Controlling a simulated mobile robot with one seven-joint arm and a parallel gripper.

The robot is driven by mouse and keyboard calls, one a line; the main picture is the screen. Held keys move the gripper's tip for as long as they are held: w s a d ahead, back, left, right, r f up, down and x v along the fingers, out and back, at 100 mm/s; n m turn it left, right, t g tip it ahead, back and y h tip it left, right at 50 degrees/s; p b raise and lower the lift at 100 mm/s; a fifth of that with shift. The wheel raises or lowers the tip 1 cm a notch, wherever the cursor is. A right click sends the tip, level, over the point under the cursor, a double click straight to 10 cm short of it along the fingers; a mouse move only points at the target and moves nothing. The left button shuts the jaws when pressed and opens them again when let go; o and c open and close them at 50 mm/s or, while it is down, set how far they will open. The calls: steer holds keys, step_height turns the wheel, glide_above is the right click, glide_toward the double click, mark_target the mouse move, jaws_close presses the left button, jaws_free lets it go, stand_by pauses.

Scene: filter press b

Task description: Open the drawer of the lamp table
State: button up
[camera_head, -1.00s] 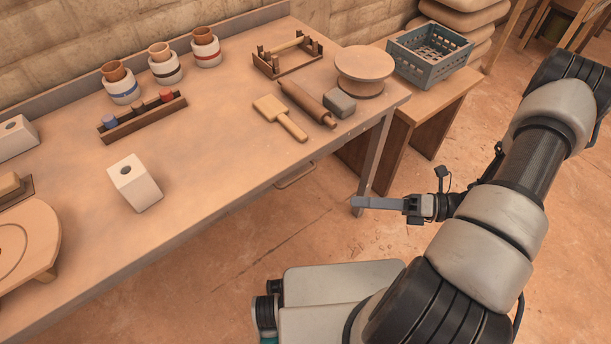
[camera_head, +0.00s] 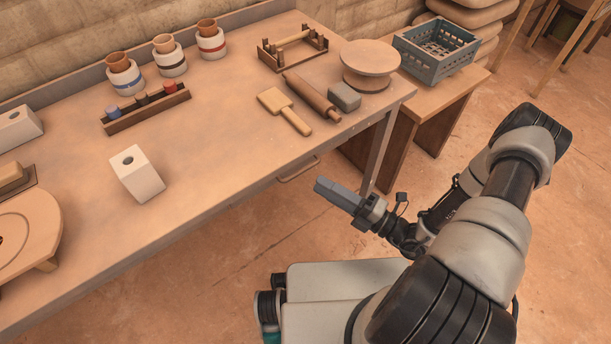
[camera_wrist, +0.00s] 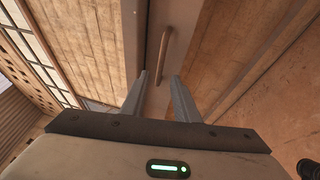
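A long wooden work table (camera_head: 215,155) fills the left of the head view; no lamp shows on it. A bar handle (camera_head: 298,170) sits at its front edge, on what looks like a drawer front that is mostly hidden from above. The drawer appears closed. In the wrist view the handle (camera_wrist: 165,52) runs nearly upright ahead of my gripper (camera_wrist: 160,75). Both fingers are apart and empty, and the handle's lower end shows between them in the picture. In the head view my gripper (camera_head: 322,186) is just right of the handle, apart from it.
On the table are a white block (camera_head: 136,174), a rolling pin (camera_head: 311,98), a paddle (camera_head: 285,111), a turntable (camera_head: 370,64) and several jars. A table leg (camera_head: 378,150) stands behind my gripper. A blue crate (camera_head: 433,50) sits on a bench. Floor before the table is clear.

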steer(key=x, duration=0.6)
steer(key=shift+a, duration=0.15)
steer(key=shift+w, duration=0.1)
steer(key=shift+c, duration=0.3)
jaws_close()
